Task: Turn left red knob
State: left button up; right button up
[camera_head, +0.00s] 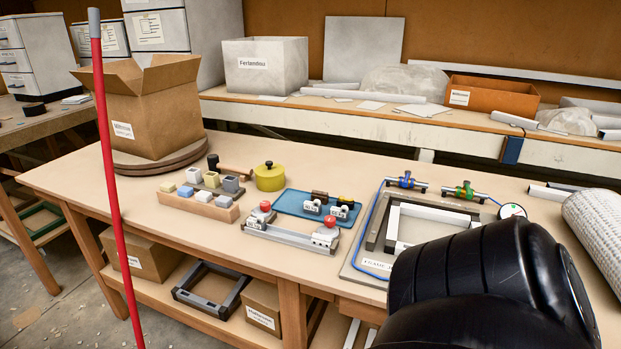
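The left red knob (265,206) sits on the left end of a low grey metal fixture on the wooden workbench. A second red knob (330,221) sits on the right end of the same fixture (290,234). Both knobs look small and round, and nothing touches them. A large black rounded form at the lower right looks like part of my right arm. Neither gripper shows in this view, so I cannot see whether they are open or shut.
A red pole (109,160) stands in front of the bench at left. A blue tray (290,203) and yellow pot (269,177) lie behind the fixture, small blocks (203,205) to its left. Bare bench surrounds the fixture's front left.

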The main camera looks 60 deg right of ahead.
aim_at(264, 211)
jog(key=z, duration=1.55)
